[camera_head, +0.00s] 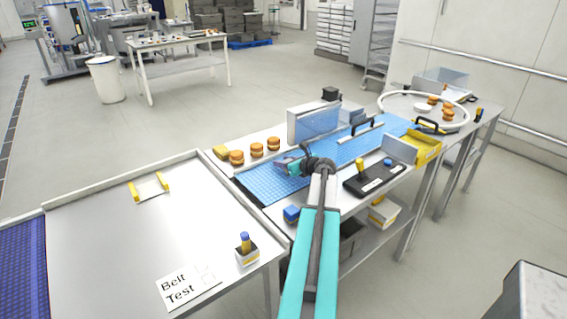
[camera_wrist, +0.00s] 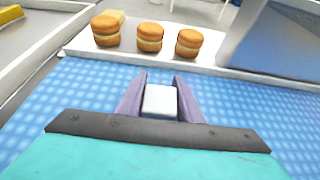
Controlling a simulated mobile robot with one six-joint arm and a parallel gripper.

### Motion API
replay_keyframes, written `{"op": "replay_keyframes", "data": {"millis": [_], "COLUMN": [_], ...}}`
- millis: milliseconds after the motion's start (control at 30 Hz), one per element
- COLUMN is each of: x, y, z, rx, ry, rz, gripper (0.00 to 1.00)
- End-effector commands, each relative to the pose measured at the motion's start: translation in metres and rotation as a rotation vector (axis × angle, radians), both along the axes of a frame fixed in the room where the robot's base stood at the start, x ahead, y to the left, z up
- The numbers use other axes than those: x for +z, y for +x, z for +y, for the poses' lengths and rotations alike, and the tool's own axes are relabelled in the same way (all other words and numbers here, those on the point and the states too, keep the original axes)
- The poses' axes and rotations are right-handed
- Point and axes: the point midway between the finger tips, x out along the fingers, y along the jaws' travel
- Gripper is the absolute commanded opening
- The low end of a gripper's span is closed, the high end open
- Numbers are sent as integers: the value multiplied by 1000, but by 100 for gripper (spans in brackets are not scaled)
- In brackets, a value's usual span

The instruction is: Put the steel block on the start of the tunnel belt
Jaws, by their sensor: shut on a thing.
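My gripper (camera_head: 284,163) is over the near left end of the blue tunnel belt (camera_head: 262,184). In the wrist view, my gripper (camera_wrist: 160,97) is shut on the steel block (camera_wrist: 160,101), a pale grey block between the two purple fingers. The blue belt (camera_wrist: 85,95) lies beneath it. I cannot tell whether the block touches the belt or hangs just above it.
Several filled rounds (camera_wrist: 149,37) stand on a pale strip beyond the belt. A black control box (camera_head: 377,177) and a blue block (camera_head: 291,213) lie on the near side. A yellow tray (camera_head: 427,150) is at the right. The left table (camera_head: 130,240) is mostly clear.

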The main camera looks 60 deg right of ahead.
Motion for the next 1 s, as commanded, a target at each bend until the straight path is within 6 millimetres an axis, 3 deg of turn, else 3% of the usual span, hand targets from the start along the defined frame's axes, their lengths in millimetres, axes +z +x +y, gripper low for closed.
{"op": "replay_keyframes", "data": {"millis": [167,200,300,700,1000], "x": [-3,-3,-3,1,9], "y": [0,0,0,0,-24], "z": [0,0,0,0,8], "rx": [0,0,0,0,-2], "ry": [1,0,0,0,0], "rz": [-1,0,0,0,0], "gripper": [0,39,51,51,51]}}
